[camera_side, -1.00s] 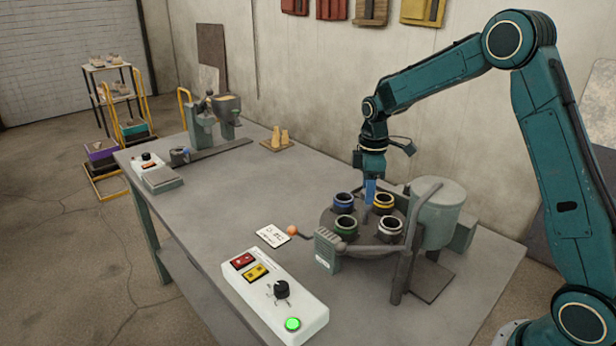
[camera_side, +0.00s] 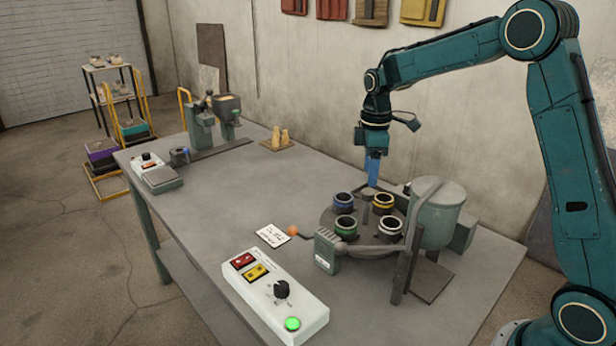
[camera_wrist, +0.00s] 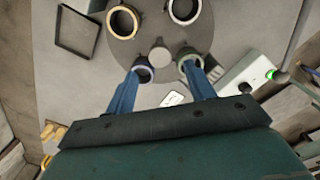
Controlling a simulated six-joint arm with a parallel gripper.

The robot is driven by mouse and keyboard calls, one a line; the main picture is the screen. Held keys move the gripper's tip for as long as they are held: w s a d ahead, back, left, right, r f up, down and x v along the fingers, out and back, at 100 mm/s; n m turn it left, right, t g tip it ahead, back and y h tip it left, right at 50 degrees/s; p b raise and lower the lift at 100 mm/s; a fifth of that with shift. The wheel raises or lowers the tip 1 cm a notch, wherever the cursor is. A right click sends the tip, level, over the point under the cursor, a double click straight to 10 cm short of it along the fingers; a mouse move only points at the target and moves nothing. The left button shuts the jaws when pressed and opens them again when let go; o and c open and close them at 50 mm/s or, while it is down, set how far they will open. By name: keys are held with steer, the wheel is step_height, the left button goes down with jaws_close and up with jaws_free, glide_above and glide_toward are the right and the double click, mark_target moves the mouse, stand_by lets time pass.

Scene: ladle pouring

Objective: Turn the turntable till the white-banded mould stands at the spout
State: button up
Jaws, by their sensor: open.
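The round grey turntable (camera_side: 366,218) carries several dark moulds around a central hub (camera_side: 366,197). The white-banded mould (camera_side: 390,226) is at the front right, close to the grey tank (camera_side: 440,205); it also shows at the top of the wrist view (camera_wrist: 184,10). The yellow-banded mould (camera_side: 383,202) is back right, the blue-banded one (camera_side: 344,202) back left, the green-banded one (camera_side: 346,227) front left. I cannot make out the spout clearly. My gripper (camera_side: 371,182) is open and empty above the turntable's back; its blue fingers (camera_wrist: 165,78) are apart in the wrist view.
A white control box (camera_side: 275,292) with a lit green button stands at the table's front. The table's middle is clear.

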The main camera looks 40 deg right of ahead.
step_height(320, 180, up, 8)
stand_by(0.4)
steer(key=shift+r, duration=0.15)
steer(key=s+a+r+m+t, duration=0.1)
steer(key=s+a+r+m, duration=0.2)
steer(key=s, duration=0.4)
steer(key=s+a+r+m+t, duration=0.1)
steer(key=s+a+r+t, duration=0.2)
steer(key=s, duration=0.5)
steer(key=s+a+f+m, duration=0.2)
steer(key=s, duration=0.5)
steer(key=s+a+f+m+t, duration=0.1)
steer(key=s+a+f+m, duration=0.1)
steer(key=s, duration=0.4)
steer(key=shift+s+a+f+m+t, duration=0.3)
steer(key=shift+s+a+m, duration=0.05)
steer(key=shift+a+m, duration=0.15)
